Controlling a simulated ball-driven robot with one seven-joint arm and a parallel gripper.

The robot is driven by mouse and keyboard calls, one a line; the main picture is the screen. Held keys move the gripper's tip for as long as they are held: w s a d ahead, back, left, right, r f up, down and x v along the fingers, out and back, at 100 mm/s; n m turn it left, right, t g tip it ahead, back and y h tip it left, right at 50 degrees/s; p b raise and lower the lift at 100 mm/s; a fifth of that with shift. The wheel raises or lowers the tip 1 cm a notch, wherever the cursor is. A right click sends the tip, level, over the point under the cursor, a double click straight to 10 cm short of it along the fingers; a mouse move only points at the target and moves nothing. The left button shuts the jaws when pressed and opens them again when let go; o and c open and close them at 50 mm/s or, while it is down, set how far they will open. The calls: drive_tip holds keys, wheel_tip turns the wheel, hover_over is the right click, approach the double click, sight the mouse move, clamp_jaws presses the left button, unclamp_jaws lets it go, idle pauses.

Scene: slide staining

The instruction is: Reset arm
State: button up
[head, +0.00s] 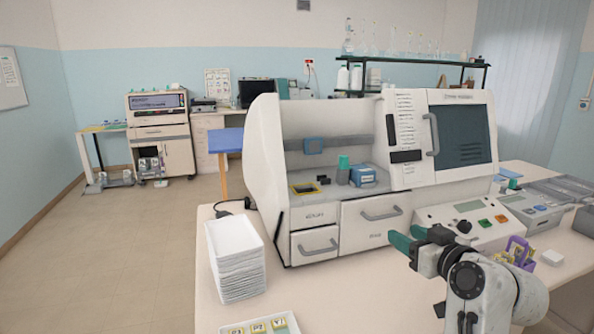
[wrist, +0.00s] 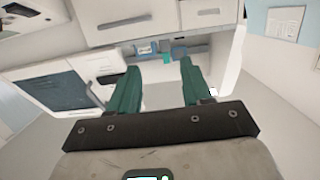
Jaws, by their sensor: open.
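My gripper (head: 406,238) shows in the head view in front of the white staining machine (head: 262,150), near its lower drawers. Its green fingers also show in the wrist view (wrist: 156,88), spread apart with nothing between them. The gripper is clear of the table and holds nothing. In the wrist view the machine appears upside down beyond the fingers. My arm covers part of the table's right side in the head view.
A stack of white trays (head: 237,270) stands left of the machine. A tray with yellow labelled items (head: 258,326) lies at the front edge. A purple holder (head: 518,252) and a control box (head: 465,222) stand close to my arm. Floor at left is clear.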

drive_tip(key=s+f+g, duration=0.1)
drive_tip(key=s+f, duration=0.1)
drive_tip(key=f, duration=0.2)
drive_tip(key=s+d+f+g+h, duration=0.1)
drive_tip(key=s+f, duration=0.2)
drive_tip(key=f, duration=0.1)
drive_tip(key=s+d+f+g, duration=0.1)
drive_tip(key=s+f, duration=0.1)
drive_tip(key=f, duration=0.2)
drive_tip(key=shift+s+d, duration=0.15)
drive_tip(key=shift+d, duration=0.1)
drive_tip(key=s+d+f+m+g+h, duration=0.15)
drive_tip(key=s+f+g, duration=0.35)
drive_tip(key=s+f, duration=0.7)
drive_tip(key=s+f+m+g+h, duration=0.1)
drive_tip(key=s+f+g, duration=0.2)
drive_tip(key=s, duration=1)
drive_tip(key=s+f+m+g+h, duration=0.1)
drive_tip(key=s+f+g, duration=0.2)
drive_tip(key=s, duration=1)
wheel_tip(320, 180, down, 4)
drive_tip(key=shift+d+r, duration=0.1)
drive_tip(key=shift+d, duration=0.25)
drive_tip(key=shift+m, duration=0.25)
drive_tip(key=shift+c, duration=0.3)
